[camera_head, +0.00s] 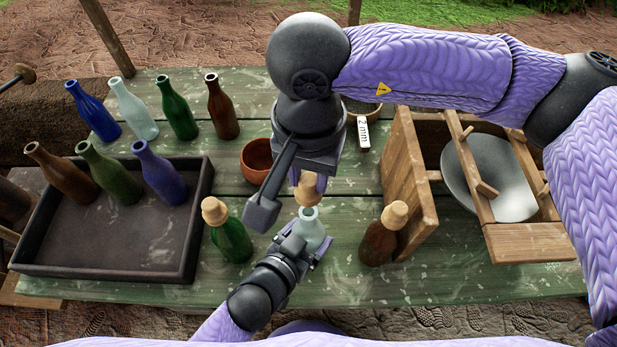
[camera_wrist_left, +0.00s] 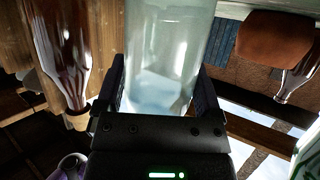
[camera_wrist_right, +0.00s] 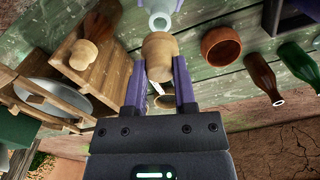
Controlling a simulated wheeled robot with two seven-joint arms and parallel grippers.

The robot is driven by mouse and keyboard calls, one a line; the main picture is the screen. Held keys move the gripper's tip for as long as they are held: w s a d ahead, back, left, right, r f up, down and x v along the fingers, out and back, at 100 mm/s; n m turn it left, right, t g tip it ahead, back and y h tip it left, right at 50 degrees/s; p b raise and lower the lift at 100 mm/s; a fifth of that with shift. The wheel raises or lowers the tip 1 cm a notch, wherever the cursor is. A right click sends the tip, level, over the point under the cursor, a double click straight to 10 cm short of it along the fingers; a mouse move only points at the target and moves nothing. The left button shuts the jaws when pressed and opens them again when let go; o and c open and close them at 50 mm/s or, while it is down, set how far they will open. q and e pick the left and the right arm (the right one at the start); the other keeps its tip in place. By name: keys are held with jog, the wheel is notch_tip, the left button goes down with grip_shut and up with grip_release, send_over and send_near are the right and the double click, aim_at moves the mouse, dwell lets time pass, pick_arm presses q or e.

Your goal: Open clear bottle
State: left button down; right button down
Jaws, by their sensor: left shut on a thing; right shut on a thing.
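The clear bottle (camera_head: 313,230) stands near the table's front middle. My left gripper (camera_head: 304,250) is shut around its body, and the pale glass also shows between the fingers in the left wrist view (camera_wrist_left: 168,60). My right gripper (camera_head: 306,180) points down above the bottle, shut on a cork stopper (camera_head: 308,194). In the right wrist view the cork (camera_wrist_right: 160,52) sits between the fingers, and the bottle's open mouth (camera_wrist_right: 160,21) shows just beyond it. The cork is out of the mouth, a small way off.
A corked green bottle (camera_head: 230,240) stands left of the clear one and a corked brown bottle (camera_head: 379,243) right. An orange bowl (camera_head: 256,158) is behind; a wooden rack (camera_head: 410,180) with a plate stands right.

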pick_arm(q)
grip_release()
jog(key=shift+s, duration=0.1)
